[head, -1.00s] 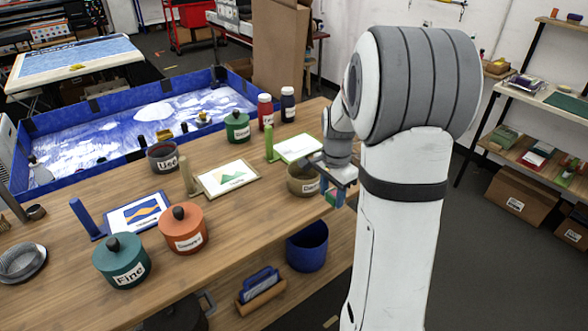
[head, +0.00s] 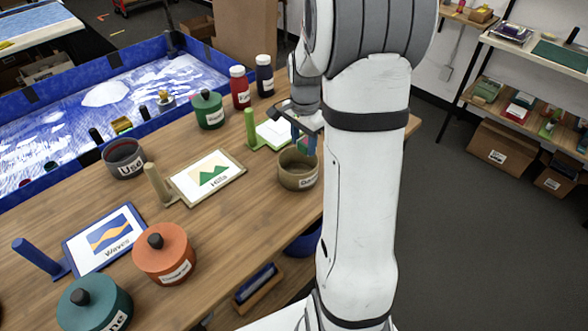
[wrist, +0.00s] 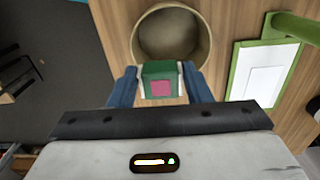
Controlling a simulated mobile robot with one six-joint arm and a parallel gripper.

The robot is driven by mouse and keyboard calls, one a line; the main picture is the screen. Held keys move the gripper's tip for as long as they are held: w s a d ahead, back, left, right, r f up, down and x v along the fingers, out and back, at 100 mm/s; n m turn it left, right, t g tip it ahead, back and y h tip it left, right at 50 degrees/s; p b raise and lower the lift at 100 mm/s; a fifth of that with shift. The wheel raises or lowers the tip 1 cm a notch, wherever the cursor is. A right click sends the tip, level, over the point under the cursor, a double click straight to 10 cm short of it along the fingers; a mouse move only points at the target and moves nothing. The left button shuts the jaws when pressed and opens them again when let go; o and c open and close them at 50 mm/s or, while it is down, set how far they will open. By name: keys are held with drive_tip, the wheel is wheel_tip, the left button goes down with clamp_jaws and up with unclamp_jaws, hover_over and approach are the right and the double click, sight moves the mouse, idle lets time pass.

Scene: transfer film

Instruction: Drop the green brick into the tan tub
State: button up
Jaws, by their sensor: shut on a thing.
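The green brick (wrist: 160,70) has a pink square on its face and sits between the blue fingers of my gripper (wrist: 160,88), which is shut on it. The tan tub (wrist: 138,38) is open-topped, and in the wrist view its round mouth lies just beyond the brick. In the head view the tan tub (head: 298,180) stands near the table's right edge, with a partly hidden label on its front. There my gripper (head: 305,145) is over the tub's mouth, with the brick small and mostly hidden. No brick shows inside the tub in the wrist view.
A green-framed card (head: 272,133) with a green post (head: 250,128) stands behind the tub. A framed hills picture (head: 207,177) is to its left. A dark open tub (head: 124,158) and lidded green and orange pots (head: 163,255) stand farther left. My arm hides the table's right side.

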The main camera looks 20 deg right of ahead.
sight(302, 152)
wheel_tip(302, 152, down, 5)
drive_tip(key=b, duration=0.2)
drive_tip(key=shift+a+r+b, duration=0.1)
drive_tip(key=shift+a+b, duration=0.05)
drive_tip(key=shift+b, duration=0.15)
drive_tip(key=o, duration=1)
drive_tip(key=shift+o, duration=0.2)
drive_tip(key=shift+r, duration=0.15)
wheel_tip(302, 152, up, 7)
drive_tip(key=shift+r+b, duration=0.2)
drive_tip(key=shift+b, duration=0.2)
drive_tip(key=shift+r, duration=0.15)
